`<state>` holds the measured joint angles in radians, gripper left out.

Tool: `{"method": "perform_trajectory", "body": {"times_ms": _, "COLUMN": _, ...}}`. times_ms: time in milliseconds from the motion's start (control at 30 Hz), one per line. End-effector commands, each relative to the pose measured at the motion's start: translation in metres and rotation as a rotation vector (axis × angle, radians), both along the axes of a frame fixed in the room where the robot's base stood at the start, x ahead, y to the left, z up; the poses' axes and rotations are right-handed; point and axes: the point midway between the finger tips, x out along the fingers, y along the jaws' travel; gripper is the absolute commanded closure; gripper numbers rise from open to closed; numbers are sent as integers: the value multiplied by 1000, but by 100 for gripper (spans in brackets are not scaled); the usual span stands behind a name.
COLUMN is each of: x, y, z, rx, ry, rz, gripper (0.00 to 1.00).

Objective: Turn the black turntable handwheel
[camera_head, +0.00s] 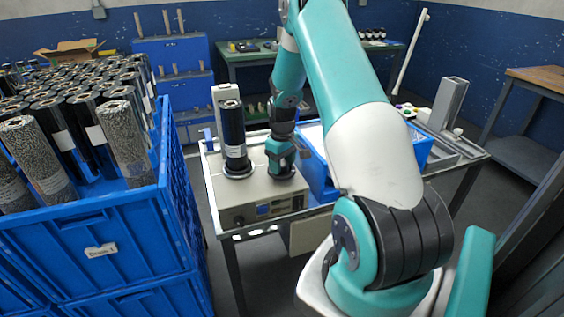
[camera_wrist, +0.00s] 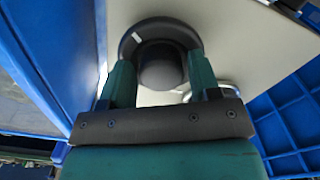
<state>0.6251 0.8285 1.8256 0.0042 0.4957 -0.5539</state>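The black turntable handwheel (camera_wrist: 133,45) is a dark disc with a raised round centre and a white mark on its upper left. It sits on a pale machine top (camera_wrist: 235,40) in the wrist view. My gripper (camera_wrist: 160,64) has its two green fingers apart, on either side of the raised centre, with their tips over or at the wheel's near edge. Contact cannot be made out. In the head view, my gripper (camera_head: 281,170) is low over the beige wrapper machine (camera_head: 258,195), just right of a dark upright roll (camera_head: 232,130). There the handwheel is mostly hidden.
Blue crates (camera_head: 110,240) full of dark and speckled rolls stand left of the machine table. A blue bin (camera_head: 318,178) is close to the right of my gripper. A grey metal fixture (camera_head: 450,103) stands further right. A green workbench (camera_head: 248,55) is behind.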

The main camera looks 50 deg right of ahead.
Motion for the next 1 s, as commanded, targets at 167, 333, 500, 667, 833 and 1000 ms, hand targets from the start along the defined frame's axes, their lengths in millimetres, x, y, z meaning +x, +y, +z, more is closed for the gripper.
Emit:
{"method": "perform_trajectory", "body": {"times_ms": 167, "x": 2, "y": 0, "z": 0, "rx": -1, "ry": -5, "rz": 2, "gripper": 29}}
{"method": "perform_trajectory", "body": {"times_ms": 333, "x": 3, "y": 0, "z": 2, "rx": -1, "ry": -7, "rz": 3, "gripper": 29}}
{"method": "perform_trajectory", "body": {"times_ms": 500, "x": 3, "y": 0, "z": 18, "rx": -4, "ry": -11, "rz": 3, "gripper": 29}}
{"method": "perform_trajectory", "body": {"times_ms": 667, "x": 3, "y": -1, "z": 55, "rx": -5, "ry": -13, "rz": 2, "gripper": 29}}
{"method": "perform_trajectory", "body": {"times_ms": 833, "x": 3, "y": -1, "z": 100, "rx": -5, "ry": -12, "rz": 2, "gripper": 29}}
{"method": "perform_trajectory", "body": {"times_ms": 1000, "x": 2, "y": -1, "z": 139, "rx": -4, "ry": -10, "rz": 2, "gripper": 29}}
